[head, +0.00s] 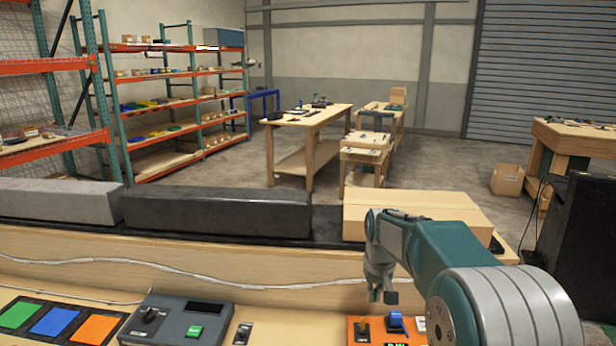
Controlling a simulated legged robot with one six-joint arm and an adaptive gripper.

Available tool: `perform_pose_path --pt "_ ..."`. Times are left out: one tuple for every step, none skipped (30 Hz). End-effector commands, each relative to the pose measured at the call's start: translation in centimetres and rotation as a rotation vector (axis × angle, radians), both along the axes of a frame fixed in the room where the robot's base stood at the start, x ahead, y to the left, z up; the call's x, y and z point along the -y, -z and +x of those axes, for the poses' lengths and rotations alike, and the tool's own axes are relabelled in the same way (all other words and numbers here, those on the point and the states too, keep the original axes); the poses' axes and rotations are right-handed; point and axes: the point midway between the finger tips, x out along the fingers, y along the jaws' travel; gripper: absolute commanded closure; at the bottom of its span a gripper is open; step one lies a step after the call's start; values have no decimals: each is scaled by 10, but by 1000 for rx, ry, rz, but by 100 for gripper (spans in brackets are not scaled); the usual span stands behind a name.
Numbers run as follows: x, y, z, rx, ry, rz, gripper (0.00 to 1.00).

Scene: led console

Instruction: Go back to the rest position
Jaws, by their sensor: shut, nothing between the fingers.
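My gripper (382,294) shows in the head view at the lower right, at the end of my teal and grey arm. It points down, with its fingers shut and nothing between them. It hangs above and behind an orange box (362,331) with a yellow-topped switch and a blue switch (396,320). I cannot tell how far above the box the fingertips are; they look apart from it. My forearm and a large grey joint cover the right part of the console.
The wooden console (250,312) also bears green, blue and orange pads (55,322), a grey control box (178,322) with a knob and green button, and a small switch (243,333). Behind stand grey blocks (215,214) and a cardboard box (415,207) on a dark ledge.

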Motion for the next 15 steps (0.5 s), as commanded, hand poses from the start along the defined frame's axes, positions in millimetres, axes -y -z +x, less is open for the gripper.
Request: perform_pose_path --pt "0 -12 -10 16 3 0 100" --pt "0 -17 -15 22 5 1 100" --pt "0 -24 -23 32 8 1 100" --pt "0 -29 -28 39 10 1 100" --pt "0 -34 -34 47 12 1 100" --pt "0 -40 -42 57 15 1 100" --pt "0 -44 -48 64 17 2 100" --pt "0 -48 -54 72 19 2 100" --pt "-1 -54 -62 82 21 3 100" --pt "-1 -58 -68 90 23 4 100" --pt "-1 -62 -74 97 25 4 100" --pt "-1 -66 -82 106 28 4 100" --pt "-1 -69 -89 113 29 5 100" --pt "-1 -73 -95 122 31 5 100" --pt "-1 -77 -103 131 33 6 100"
